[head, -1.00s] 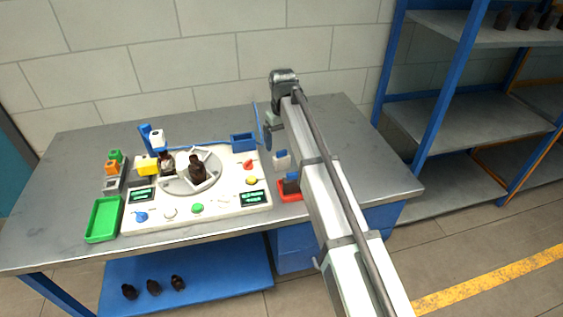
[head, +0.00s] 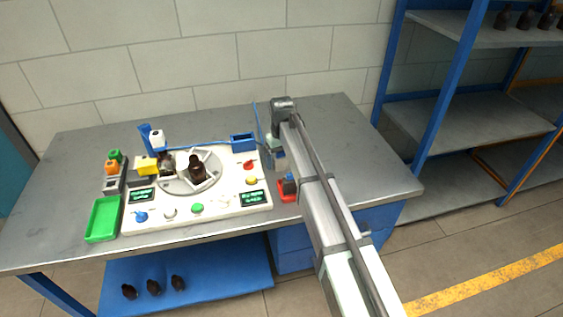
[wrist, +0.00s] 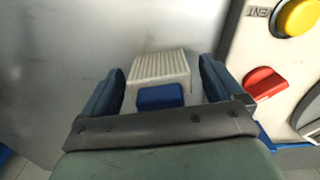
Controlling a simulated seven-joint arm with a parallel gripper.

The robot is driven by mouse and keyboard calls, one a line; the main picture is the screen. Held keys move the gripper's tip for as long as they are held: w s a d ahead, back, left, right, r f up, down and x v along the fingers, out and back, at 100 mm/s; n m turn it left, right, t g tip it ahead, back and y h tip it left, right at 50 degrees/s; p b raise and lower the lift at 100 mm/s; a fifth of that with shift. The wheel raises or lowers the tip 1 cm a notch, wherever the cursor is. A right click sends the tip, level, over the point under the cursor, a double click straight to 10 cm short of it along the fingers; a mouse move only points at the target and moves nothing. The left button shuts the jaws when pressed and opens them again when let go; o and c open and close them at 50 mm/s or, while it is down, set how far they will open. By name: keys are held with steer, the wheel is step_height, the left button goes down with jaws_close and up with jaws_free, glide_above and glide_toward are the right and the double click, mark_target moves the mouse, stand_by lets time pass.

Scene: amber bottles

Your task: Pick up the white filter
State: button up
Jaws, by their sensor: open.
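The white filter (wrist: 158,66) shows in the wrist view as a pale block with a ribbed top, with a blue block-like part (wrist: 160,97) at its near side. It stands on the grey table, and in the head view the filter (head: 281,164) is right of the control panel, partly hidden by my arm. My gripper (wrist: 160,76) is open, with one blue finger on each side of the filter. Gaps show between fingers and filter; I cannot tell how far down the fingers reach. In the head view my gripper (head: 270,146) is low over the filter, mostly hidden.
The white panel (head: 235,203) with red (wrist: 265,84) and yellow (wrist: 298,18) knobs lies close to the right finger in the wrist view. A red tray (head: 287,196) with a dark blue item is just in front of the filter.

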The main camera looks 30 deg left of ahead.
steer(key=c, duration=1)
steer(key=shift+r, duration=0.1)
steer(key=shift+c, duration=0.2)
steer(key=r, duration=0.9)
steer(key=shift+s+a+r, duration=0.25)
steer(key=shift+s+a, duration=0.05)
steer(key=a+r+m, duration=0.2)
steer(key=a+r, duration=0.2)
steer(key=a, duration=1.1)
steer(key=shift+a+r, duration=0.2)
steer(key=shift+a, duration=0.05)
